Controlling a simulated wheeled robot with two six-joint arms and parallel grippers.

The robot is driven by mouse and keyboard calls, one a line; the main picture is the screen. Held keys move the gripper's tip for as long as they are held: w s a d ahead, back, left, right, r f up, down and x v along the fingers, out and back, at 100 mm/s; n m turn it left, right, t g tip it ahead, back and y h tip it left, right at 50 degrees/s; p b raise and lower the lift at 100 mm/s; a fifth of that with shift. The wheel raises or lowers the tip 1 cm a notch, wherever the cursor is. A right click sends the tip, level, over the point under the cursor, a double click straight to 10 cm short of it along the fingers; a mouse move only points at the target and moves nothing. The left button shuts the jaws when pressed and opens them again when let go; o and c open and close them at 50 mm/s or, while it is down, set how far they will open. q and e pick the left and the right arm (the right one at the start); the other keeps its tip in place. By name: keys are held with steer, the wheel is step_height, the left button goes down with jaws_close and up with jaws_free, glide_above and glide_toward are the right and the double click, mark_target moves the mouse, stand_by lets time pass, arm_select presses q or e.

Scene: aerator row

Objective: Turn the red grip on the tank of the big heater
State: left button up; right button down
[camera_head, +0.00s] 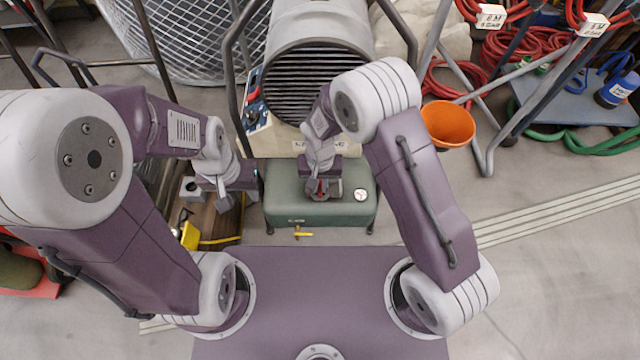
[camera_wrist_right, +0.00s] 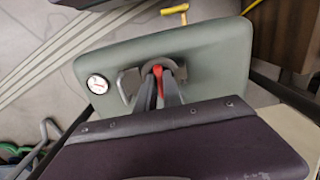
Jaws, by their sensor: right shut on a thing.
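The big heater (camera_head: 318,70) has a grey barrel with a slatted mouth. Its green tank (camera_head: 285,211) lies below the mouth and also shows in the right wrist view (camera_wrist_right: 215,45). The red grip (camera_wrist_right: 159,80) is on the tank top, mostly hidden between my right gripper's fingers. My right gripper (camera_head: 322,188) is over the tank and shut on the red grip; its dark fingers also show in the right wrist view (camera_wrist_right: 162,86). My left gripper (camera_head: 236,193) hangs left of the tank, apart from it; its finger opening is not clear.
A round white gauge (camera_head: 361,195) sits on the tank beside my right gripper. A yellow tap (camera_head: 303,234) sticks out at the tank's front. An orange bucket (camera_head: 448,124) stands at right, near a metal frame with red hoses.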

steer(key=shift+r+n+p, duration=0.2)
steer(key=shift+n+p, duration=0.4)
steer(key=shift+p, duration=0.25)
steer(key=n+p, duration=0.2)
steer(key=shift+d+r+p, duration=0.1)
steer(key=shift+p, duration=0.25)
steer(key=n+p, duration=0.3)
steer(key=n, duration=0.2)
steer(key=shift+d+p, duration=0.1)
steer(key=shift+p, duration=0.2)
steer(key=n+p, duration=0.2)
steer(key=n, duration=0.2)
steer(key=shift+w+p, duration=0.1)
steer(key=shift+p, duration=0.2)
steer(key=n, duration=0.2)
steer(key=n+p, duration=0.2)
steer(key=n, duration=0.1)
steer(key=shift+w+d+f+n, duration=0.1)
steer(key=shift+w+f+n, duration=0.05)
steer(key=shift+f+n, duration=0.15)
steer(key=c, duration=1.5)
jaws_free()
